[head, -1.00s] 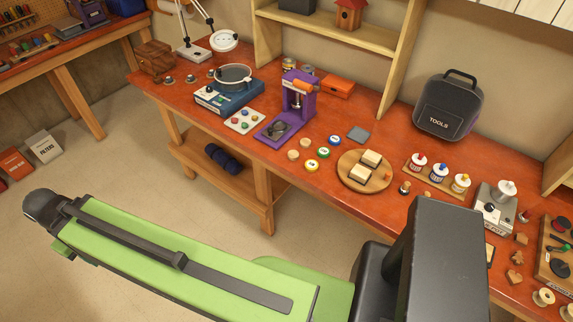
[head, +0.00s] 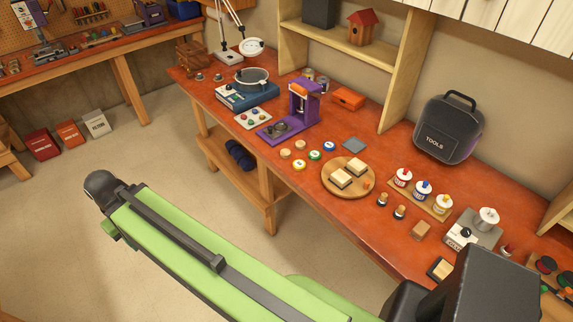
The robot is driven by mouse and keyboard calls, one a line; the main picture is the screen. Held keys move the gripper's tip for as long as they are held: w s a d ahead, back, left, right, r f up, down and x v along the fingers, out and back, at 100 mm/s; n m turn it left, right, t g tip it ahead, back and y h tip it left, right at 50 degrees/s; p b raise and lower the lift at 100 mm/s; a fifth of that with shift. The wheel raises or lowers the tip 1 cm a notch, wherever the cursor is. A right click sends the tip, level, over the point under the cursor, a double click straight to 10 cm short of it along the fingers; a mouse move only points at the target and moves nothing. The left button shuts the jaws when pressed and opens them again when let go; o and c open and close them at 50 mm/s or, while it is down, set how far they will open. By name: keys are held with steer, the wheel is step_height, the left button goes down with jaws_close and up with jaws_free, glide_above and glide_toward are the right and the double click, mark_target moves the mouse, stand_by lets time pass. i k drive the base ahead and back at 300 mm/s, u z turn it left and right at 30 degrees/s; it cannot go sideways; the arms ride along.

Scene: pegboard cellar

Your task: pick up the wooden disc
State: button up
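Two small pale wooden discs, a nearer one (head: 285,153) and a farther one (head: 300,144), lie flat on the red-brown workbench (head: 345,226). Beside them lie discs with yellow (head: 299,165), green (head: 315,155) and blue (head: 329,146) tops. A larger round wooden board (head: 333,188) to their right bears two pale blocks (head: 348,174). My green arm crosses the lower part of the picture, in front of the bench. My gripper's fingers do not show.
A purple press (head: 302,105) stands just behind the discs, with a white tray of coloured buttons (head: 253,119) to its left. Bottles on a wooden rack (head: 436,208) stand farther right. Open floor lies left of the bench.

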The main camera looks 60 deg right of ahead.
mark_target(285, 153)
steer(key=z, duration=0.15)
steer(key=i, duration=0.9)
steer(key=u, duration=0.05)
